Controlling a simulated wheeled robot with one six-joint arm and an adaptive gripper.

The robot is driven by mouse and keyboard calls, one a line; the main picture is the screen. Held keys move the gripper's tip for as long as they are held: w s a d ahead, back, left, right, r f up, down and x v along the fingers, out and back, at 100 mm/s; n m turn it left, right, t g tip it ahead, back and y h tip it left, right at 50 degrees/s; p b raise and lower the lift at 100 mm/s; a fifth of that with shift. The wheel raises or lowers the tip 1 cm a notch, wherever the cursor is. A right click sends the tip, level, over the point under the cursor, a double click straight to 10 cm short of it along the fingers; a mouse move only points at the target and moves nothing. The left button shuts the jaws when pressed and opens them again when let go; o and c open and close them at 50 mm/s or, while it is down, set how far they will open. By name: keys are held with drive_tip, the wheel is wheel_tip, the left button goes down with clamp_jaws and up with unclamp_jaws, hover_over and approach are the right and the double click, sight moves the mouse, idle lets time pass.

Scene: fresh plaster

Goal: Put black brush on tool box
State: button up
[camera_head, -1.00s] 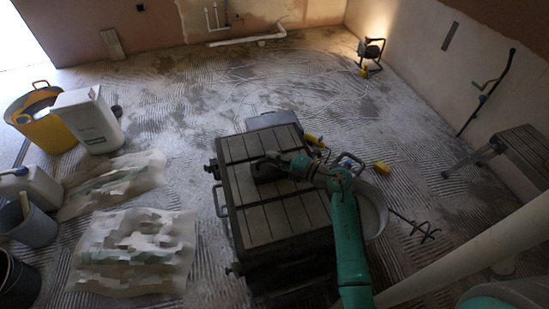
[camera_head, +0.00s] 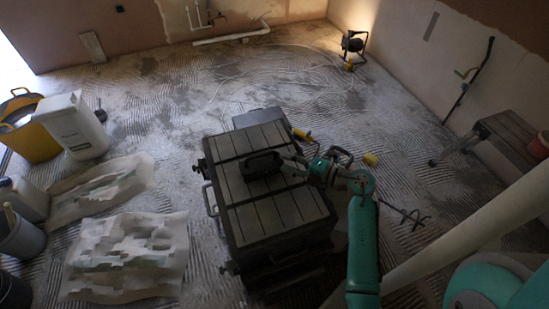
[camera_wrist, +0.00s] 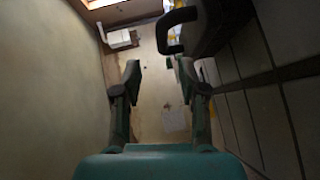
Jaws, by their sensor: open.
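The tool box (camera_head: 283,217) is a large dark box with a slatted lid, standing in the middle of the head view. A black handled object, which looks like the black brush (camera_head: 262,164), rests on the lid toward its far side. In the wrist view the black brush (camera_wrist: 222,22) shows at the upper right, its looped handle toward the fingers, against the slatted lid (camera_wrist: 262,112). My gripper (camera_wrist: 160,78) is open with nothing between its fingers. In the head view my gripper (camera_head: 300,168) is just right of the brush; exact contact cannot be told.
A grey bucket (camera_head: 340,192) stands partly hidden behind my arm. A mixing paddle (camera_head: 408,214) lies to the right. A work platform (camera_head: 505,135) stands by the right wall. Plastic sheets (camera_head: 125,255) and containers (camera_head: 75,125) lie left. The far floor is mostly clear.

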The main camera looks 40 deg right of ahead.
drive_tip(key=shift+v, duration=1.35)
drive_tip(key=s+a+r+m+t, duration=0.3)
drive_tip(key=s+a, duration=0.1)
drive_tip(key=a, duration=0.5)
drive_tip(key=s+a+r+m+t, duration=0.3)
drive_tip(key=s+a+r, duration=0.15)
drive_tip(key=a, duration=0.55)
drive_tip(key=s+a+f+m+g+h, duration=0.1)
drive_tip(key=s+m+g+h, duration=0.1)
drive_tip(key=s+m, duration=0.5)
drive_tip(key=s+a+f+m+g+h, duration=0.1)
drive_tip(key=s+m, duration=0.6)
drive_tip(key=s, duration=0.7)
drive_tip(key=a+g+h, duration=0.1)
drive_tip(key=g+h, duration=0.1)
drive_tip(key=g, duration=0.1)
drive_tip(key=shift+s+f+g, duration=0.3)
drive_tip(key=shift+s+f, duration=0.05)
drive_tip(key=shift+f, duration=0.05)
